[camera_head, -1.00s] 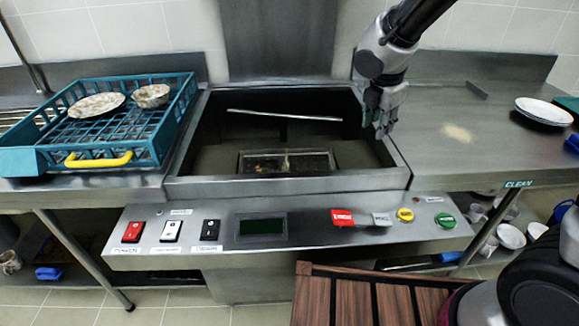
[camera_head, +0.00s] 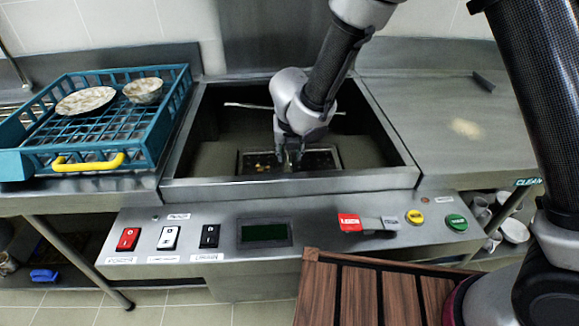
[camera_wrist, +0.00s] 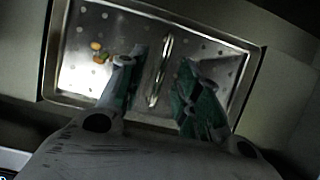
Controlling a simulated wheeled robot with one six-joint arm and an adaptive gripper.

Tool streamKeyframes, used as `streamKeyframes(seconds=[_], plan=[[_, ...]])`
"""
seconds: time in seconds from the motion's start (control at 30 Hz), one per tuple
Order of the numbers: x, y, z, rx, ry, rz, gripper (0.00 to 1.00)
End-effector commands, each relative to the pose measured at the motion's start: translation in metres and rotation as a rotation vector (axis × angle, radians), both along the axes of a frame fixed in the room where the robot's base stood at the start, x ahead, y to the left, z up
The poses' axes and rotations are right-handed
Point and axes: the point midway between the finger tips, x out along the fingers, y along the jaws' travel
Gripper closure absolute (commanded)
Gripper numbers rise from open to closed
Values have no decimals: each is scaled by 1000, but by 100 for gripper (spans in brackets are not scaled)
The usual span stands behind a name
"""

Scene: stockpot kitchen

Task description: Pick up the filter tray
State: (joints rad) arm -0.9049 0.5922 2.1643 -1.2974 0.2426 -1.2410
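The filter tray (camera_head: 252,161) is a rectangular metal tray low inside the open basin. The wrist view shows its perforated floor (camera_wrist: 205,45), a raised bar-like handle (camera_wrist: 163,65) across its middle, and small orange, yellow and green scraps (camera_wrist: 98,52) on its left half. My gripper (camera_head: 290,158) reaches down into the basin over the tray. In the wrist view my gripper (camera_wrist: 158,80) is open, with one green-padded finger on each side of the handle. I cannot tell whether the fingers touch the handle or the tray.
The basin's steel front rim (camera_head: 290,183) and side walls surround my gripper. A thin rod (camera_head: 245,106) spans the basin's back. A teal dish rack (camera_head: 130,147) with dishes stands at the left. The right steel counter (camera_head: 430,110) is mostly clear. Switches and buttons line the front panel (camera_head: 340,240).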

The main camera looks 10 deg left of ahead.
Motion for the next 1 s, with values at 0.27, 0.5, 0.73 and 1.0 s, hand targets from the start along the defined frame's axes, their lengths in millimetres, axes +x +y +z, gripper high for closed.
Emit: streamKeyframes(seconds=[0.27,0.5,0.73,1.0], plan=[[10,2,-24,0,0,-2,66],[10,2,-24,1,0,-2,72],[10,2,-24,0,0,-2,100],[10,2,-23,1,-1,-3,100]])
